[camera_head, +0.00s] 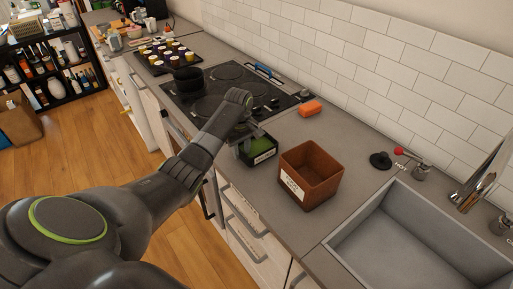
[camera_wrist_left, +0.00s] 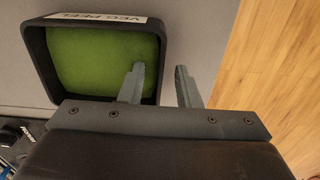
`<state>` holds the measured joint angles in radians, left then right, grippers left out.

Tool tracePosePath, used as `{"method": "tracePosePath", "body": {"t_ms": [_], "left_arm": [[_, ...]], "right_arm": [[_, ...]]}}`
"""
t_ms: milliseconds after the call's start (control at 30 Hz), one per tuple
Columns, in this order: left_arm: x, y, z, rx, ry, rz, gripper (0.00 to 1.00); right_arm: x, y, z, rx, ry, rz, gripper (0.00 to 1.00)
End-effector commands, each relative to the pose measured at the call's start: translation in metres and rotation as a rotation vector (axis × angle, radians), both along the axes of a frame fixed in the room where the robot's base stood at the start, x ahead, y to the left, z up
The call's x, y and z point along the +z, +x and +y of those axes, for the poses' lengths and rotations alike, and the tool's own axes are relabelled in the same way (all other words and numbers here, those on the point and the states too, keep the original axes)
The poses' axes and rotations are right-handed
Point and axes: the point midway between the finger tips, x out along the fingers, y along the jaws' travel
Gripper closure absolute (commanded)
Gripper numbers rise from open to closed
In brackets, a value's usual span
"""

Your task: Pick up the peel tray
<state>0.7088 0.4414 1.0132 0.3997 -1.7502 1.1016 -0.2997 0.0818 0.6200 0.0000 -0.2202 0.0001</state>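The peel tray (camera_head: 262,158) is a small black open box with a green inside and a white label. It stands on the grey counter, beside the brown box. In the left wrist view the tray (camera_wrist_left: 38,62) fills the upper left, its label reading "VEG PEEL". My left gripper (camera_wrist_left: 160,85) is open: one finger shows over the green inside, the other outside the wall, with gaps between fingers and wall. In the head view my left gripper (camera_head: 244,134) is at the tray's far left side, partly hiding it. My right gripper is not in view.
A brown open box (camera_head: 311,174) with a label stands right of the tray. The sink (camera_head: 420,240) is at the right. The counter's front edge is close to the tray.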

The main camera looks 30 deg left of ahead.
Motion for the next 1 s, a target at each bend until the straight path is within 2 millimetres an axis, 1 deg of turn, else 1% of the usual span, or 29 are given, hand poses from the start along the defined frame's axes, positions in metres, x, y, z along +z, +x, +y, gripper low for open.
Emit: {"method": "tracePosePath", "body": {"t_ms": [33,100,333,367,567,600,1000], "left_arm": [[-0.0055,-0.0006,-0.0005,0.000,-0.001,0.002,0.70],[-0.0101,-0.0005,-0.0006,-0.001,-0.001,0.001,0.70],[-0.0121,-0.0002,-0.0002,-0.001,0.001,0.000,0.70],[-0.0121,-0.0002,-0.0002,-0.001,0.001,0.000,0.73],[-0.0118,-0.0003,-0.0001,-0.001,0.001,0.000,0.99],[-0.0118,-0.0003,-0.0001,-0.001,0.001,0.000,1.00],[-0.0101,0.0002,0.0000,-0.001,0.001,-0.003,1.00]], "right_arm": [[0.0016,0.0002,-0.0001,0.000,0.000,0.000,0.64],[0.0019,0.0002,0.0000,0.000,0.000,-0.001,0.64],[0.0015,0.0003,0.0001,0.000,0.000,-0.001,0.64],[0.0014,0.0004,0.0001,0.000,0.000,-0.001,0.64],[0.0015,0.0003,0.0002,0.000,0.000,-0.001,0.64],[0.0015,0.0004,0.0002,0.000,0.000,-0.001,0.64],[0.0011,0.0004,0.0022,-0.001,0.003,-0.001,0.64]]}}
